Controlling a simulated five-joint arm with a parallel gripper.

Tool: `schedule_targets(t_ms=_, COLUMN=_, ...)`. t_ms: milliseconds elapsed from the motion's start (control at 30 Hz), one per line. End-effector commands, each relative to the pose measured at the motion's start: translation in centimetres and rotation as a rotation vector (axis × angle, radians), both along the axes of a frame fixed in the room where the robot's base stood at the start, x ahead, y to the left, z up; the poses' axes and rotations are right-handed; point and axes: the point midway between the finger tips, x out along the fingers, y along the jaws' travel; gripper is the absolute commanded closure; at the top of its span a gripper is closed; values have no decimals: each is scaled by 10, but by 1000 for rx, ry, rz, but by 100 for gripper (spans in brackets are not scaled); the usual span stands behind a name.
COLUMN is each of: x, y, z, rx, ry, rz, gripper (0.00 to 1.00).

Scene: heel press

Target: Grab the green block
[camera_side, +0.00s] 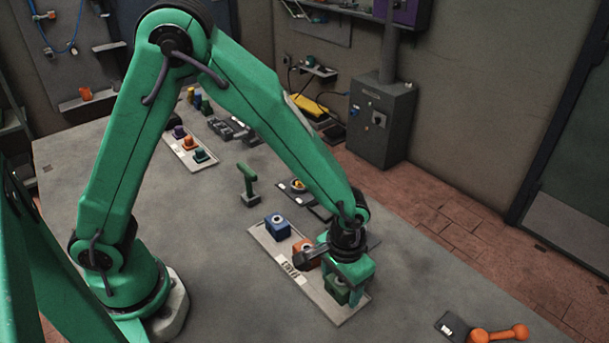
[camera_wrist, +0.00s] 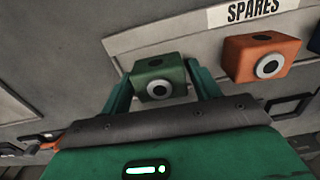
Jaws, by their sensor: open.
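The green block (camera_side: 337,289) sits at the near right end of a pale tray (camera_side: 343,315). It has a round pale-rimmed mark on its face, seen in the wrist view (camera_wrist: 157,78). My gripper (camera_side: 348,279) is over that end of the tray, pointing down, with the block between its fingers. In the wrist view my gripper's fingers (camera_wrist: 160,88) stand open on either side of the block. I cannot tell whether either finger touches it.
An orange block (camera_side: 303,252) and a blue block (camera_side: 277,227) stand on the same tray, left of my gripper. A green upright tool (camera_side: 248,184) stands behind them. An orange dumbbell-shaped thing (camera_side: 498,334) lies at the front right. Bare table lies left of the tray.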

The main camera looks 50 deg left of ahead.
Motion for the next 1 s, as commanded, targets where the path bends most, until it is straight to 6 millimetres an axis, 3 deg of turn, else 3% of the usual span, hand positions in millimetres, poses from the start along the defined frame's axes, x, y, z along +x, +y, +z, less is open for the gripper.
schedule_targets(t_ms=200, x=0, y=0, z=0, rx=0, ry=0, rz=0, gripper=38)
schedule_targets(t_ms=400, x=0, y=0, z=0, rx=0, ry=0, rz=0, gripper=77)
schedule_targets(t_ms=767, x=0, y=0, z=3, rx=-1, ry=-1, rz=0, gripper=78)
schedule_targets(t_ms=1000, x=1, y=0, z=18, rx=-2, ry=-3, rz=0, gripper=78)
